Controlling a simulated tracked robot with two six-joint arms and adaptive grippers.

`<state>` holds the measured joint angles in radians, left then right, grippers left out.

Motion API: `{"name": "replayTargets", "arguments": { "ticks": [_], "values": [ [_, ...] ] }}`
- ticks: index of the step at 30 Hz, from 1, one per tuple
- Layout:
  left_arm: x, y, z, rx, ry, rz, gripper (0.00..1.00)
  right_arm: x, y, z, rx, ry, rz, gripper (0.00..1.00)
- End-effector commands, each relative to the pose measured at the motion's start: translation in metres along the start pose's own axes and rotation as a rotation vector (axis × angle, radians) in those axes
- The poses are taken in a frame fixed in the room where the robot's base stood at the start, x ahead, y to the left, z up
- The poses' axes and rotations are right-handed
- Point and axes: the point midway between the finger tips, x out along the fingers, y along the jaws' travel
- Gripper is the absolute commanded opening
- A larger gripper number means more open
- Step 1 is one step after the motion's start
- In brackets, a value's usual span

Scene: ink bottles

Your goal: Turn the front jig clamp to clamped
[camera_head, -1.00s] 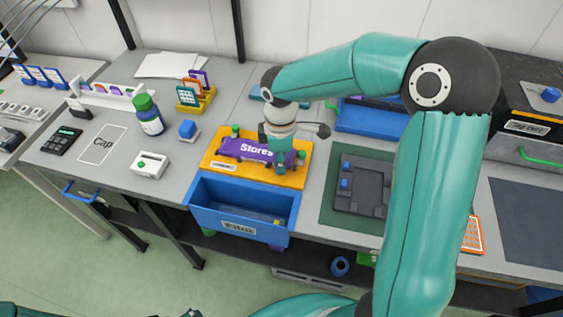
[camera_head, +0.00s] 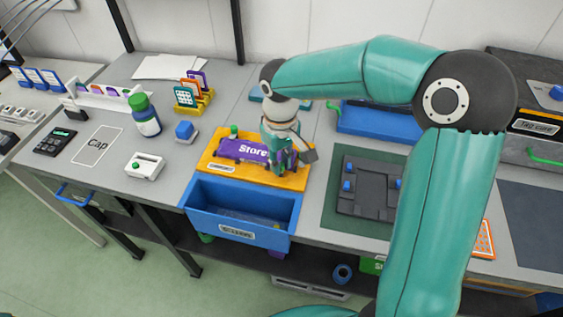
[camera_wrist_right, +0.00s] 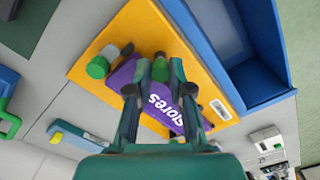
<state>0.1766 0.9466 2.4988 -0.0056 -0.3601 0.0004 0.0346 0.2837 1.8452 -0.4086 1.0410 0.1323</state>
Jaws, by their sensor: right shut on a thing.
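The orange jig board (camera_head: 207,161) carries a purple pouch marked Stores (camera_head: 238,149), which also shows in the wrist view (camera_wrist_right: 125,73). A green-topped clamp (camera_head: 234,131) stands at the board's back left. Another green knob (camera_wrist_right: 98,67) with a dark arm shows beside the pouch in the wrist view. My right gripper (camera_head: 280,172) points down at the board's front right. In the wrist view its fingers (camera_wrist_right: 160,70) are shut on the front jig clamp, whose knob is mostly hidden between them. My left gripper is not in view.
A blue open bin (camera_head: 240,218) sits directly in front of the board. A dark fixture on a green mat (camera_head: 338,217) lies to the right.

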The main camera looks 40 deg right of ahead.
Motion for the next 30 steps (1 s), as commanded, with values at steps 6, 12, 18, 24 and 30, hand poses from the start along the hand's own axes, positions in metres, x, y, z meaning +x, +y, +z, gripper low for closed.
{"name": "replayTargets", "arguments": {
  "ticks": [6, 12, 18, 24, 30],
  "values": [
    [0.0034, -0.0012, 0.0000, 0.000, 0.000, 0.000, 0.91, -0.0029, 0.0008, -0.0038, 0.099, 0.016, 0.001, 0.00],
    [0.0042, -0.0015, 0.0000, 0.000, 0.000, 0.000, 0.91, -0.0034, 0.0009, -0.0039, 0.138, 0.017, 0.000, 0.00],
    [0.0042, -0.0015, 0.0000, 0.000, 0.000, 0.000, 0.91, -0.0037, 0.0009, -0.0040, 0.144, 0.017, 0.000, 0.00],
    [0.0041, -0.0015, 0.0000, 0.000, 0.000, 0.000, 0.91, -0.0037, 0.0010, -0.0040, 0.143, 0.017, 0.000, 0.00],
    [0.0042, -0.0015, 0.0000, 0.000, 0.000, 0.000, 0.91, -0.0026, 0.0007, -0.0026, 0.142, 0.011, 0.000, 0.45]
  ]
}}
